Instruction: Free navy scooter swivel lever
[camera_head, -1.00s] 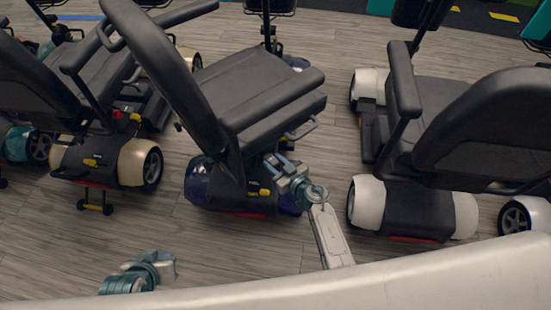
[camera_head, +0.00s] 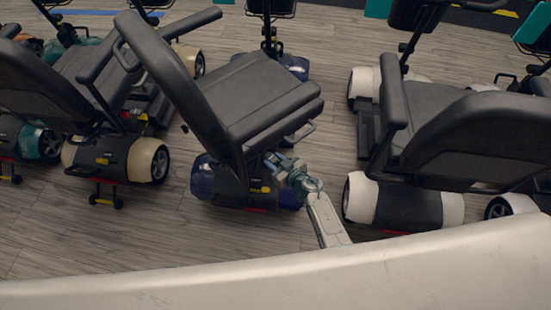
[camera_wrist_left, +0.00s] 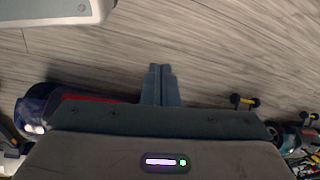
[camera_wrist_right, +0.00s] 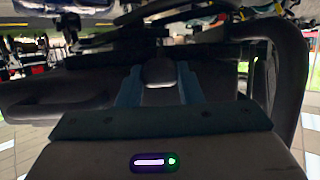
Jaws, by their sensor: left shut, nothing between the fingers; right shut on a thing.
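The navy scooter stands in the middle of the head view, its glossy navy rear fender (camera_head: 203,178) at the left of its dark rear body. Its black seat (camera_head: 262,100) sits at an angle above, with the backrest at the left. My right gripper (camera_head: 272,163) is at the lower right edge of this seat. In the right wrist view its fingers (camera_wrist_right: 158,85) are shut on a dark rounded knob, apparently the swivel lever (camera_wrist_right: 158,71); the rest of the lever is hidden. My left gripper (camera_wrist_left: 161,82) is shut and empty above bare floor in the left wrist view.
A white-fendered scooter (camera_head: 452,208) stands close on the right of my right arm. A cream-fendered scooter (camera_head: 150,158) stands to the left, with a teal one (camera_head: 40,143) beyond. Bare wood floor (camera_head: 60,240) lies at the lower left.

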